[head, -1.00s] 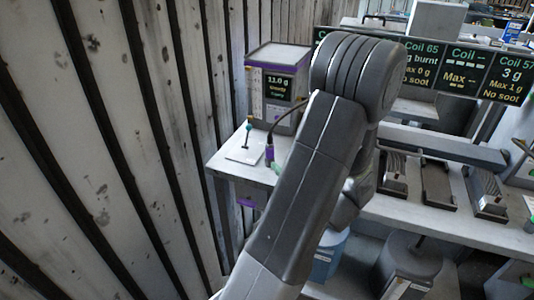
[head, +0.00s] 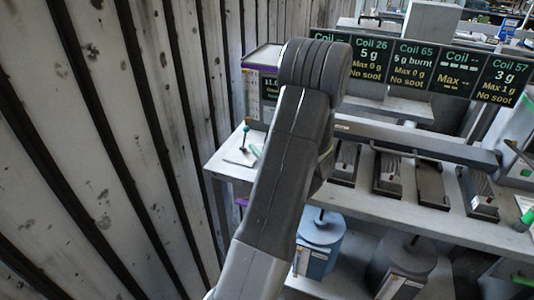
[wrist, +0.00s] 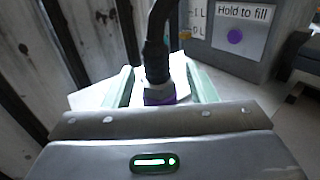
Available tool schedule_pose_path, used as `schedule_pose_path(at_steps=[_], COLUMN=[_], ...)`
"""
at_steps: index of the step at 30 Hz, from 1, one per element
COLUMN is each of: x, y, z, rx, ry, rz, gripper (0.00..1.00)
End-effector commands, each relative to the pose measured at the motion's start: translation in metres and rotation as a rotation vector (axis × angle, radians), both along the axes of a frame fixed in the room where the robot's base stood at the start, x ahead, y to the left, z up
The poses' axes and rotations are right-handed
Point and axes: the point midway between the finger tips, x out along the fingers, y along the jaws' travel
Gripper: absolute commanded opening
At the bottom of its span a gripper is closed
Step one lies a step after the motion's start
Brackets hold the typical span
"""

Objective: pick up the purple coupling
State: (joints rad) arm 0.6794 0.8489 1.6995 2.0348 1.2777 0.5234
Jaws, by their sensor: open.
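The purple coupling (wrist: 160,99) shows in the wrist view as a purple band under a pale collar, with a black hose rising from it. My gripper (wrist: 162,86) is open, with one pale green finger to the left of the coupling and one to the right. I cannot tell whether either finger touches it. The coupling's lower part is hidden behind the gripper body. In the head view my arm hides the coupling and most of the gripper; only a pale green finger shows beside the arm.
A box with a purple rim (head: 262,58) and a dark display stands behind my arm on the grey bench (head: 222,166). A "Hold to fill" label (wrist: 241,27) with a purple dot is at upper right in the wrist view. A slatted wall (head: 110,150) is close on the left.

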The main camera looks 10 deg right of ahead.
Motion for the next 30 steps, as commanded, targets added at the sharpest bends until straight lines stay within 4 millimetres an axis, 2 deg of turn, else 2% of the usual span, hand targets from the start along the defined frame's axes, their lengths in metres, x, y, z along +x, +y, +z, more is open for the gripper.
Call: schedule_pose_path(at_steps=[5, 12, 13, 23, 30], x=[0.0, 0.0, -0.001, 0.0, 0.0], y=[0.0, 0.0, 0.0, 0.0, 0.0], z=[0.0, 0.0, 0.0, 0.003, 0.023], rx=[0.0, 0.0, 0.0, -0.001, -0.003], ry=[0.0, 0.0, 0.0, -0.001, -0.004], rz=[0.0, 0.0, 0.0, 0.0, 0.0], gripper=[0.49, 0.02, 0.0, 0.0, 0.0])
